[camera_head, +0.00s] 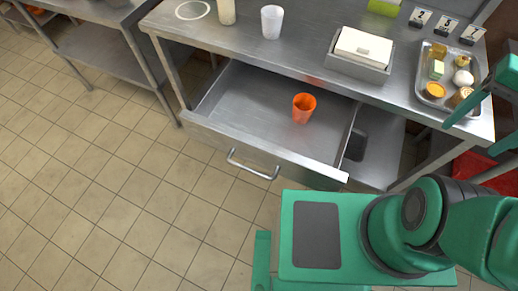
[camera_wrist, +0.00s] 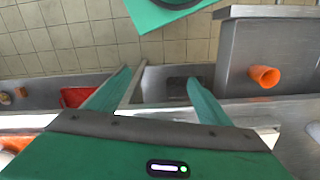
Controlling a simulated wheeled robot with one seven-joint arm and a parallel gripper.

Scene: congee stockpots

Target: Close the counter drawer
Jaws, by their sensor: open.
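The counter drawer (camera_head: 255,92) is pulled well out from under the steel counter (camera_head: 290,45). Its front faces the lower left and carries a bar handle (camera_head: 252,168). An orange cup (camera_head: 303,108) stands inside it. The drawer (camera_wrist: 235,48) and the orange cup (camera_wrist: 264,76) also show at the right of the wrist view; the handle is not seen there. My gripper (camera_head: 468,138) is at the right end of the counter, well to the right of the drawer and apart from it. In the wrist view my gripper (camera_wrist: 159,77) has its green fingers spread with nothing between them.
On the counter stand a white cup (camera_head: 272,21), a grey box with a white top (camera_head: 360,50) and a tray of food (camera_head: 421,92). A red object (camera_head: 474,172) sits below the counter at right. Tiled floor (camera_head: 120,190) before the drawer is clear.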

